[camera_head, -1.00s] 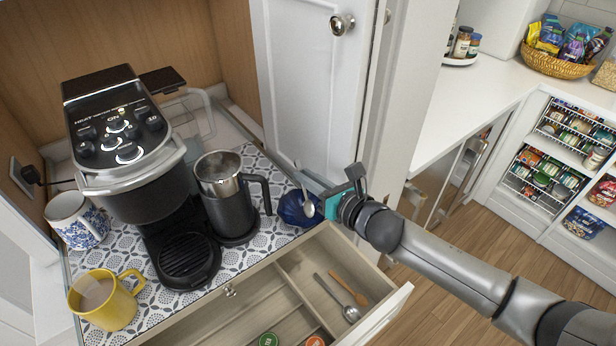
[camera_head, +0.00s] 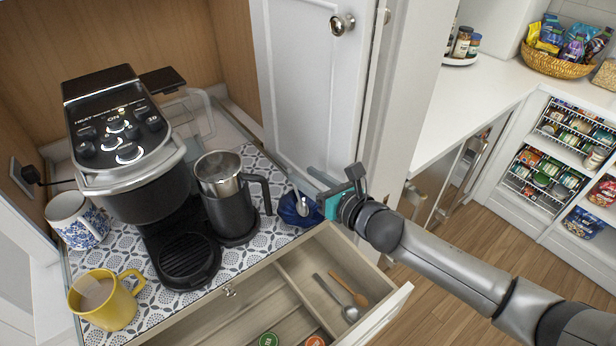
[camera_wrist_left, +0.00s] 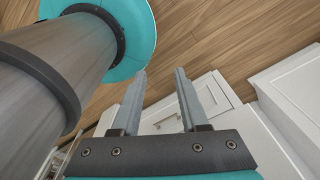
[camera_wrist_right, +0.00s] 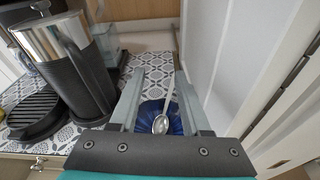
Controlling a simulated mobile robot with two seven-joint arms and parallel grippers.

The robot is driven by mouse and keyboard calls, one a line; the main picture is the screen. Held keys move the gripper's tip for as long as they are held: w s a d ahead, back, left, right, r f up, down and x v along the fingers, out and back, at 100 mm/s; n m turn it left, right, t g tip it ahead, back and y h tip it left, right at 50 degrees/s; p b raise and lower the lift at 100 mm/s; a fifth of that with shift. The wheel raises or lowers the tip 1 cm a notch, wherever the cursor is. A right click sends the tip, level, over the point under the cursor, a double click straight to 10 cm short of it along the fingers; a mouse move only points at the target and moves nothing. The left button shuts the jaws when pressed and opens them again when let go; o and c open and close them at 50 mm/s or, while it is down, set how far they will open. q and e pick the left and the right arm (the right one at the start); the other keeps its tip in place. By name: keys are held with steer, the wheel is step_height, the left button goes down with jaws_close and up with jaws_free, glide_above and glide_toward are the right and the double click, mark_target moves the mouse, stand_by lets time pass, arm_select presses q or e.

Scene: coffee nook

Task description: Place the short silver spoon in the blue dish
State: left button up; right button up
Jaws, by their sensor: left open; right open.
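The blue dish (camera_head: 287,211) stands on the patterned mat at the right end of the counter, partly hidden by my right gripper (camera_head: 318,183). The short silver spoon (camera_wrist_right: 161,123) has its bowl inside the blue dish (camera_wrist_right: 176,125) in the right wrist view. Its handle slants up and away past the rim. My right gripper (camera_wrist_right: 160,78) is open, with a finger on each side of the spoon, and holds nothing. My left gripper (camera_wrist_left: 160,78) is open and empty above the floor, out of the head view.
The open drawer (camera_head: 255,300) below holds a larger silver spoon (camera_head: 349,313) and a wooden spoon (camera_head: 358,298). A white cabinet door (camera_head: 305,90) stands close behind the dish. A metal-and-black jug (camera_head: 228,200), coffee machine (camera_head: 120,150) and yellow mug (camera_head: 105,300) are to the left.

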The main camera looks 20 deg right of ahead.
step_height(320, 180, up, 7)
steer(key=p, duration=0.7)
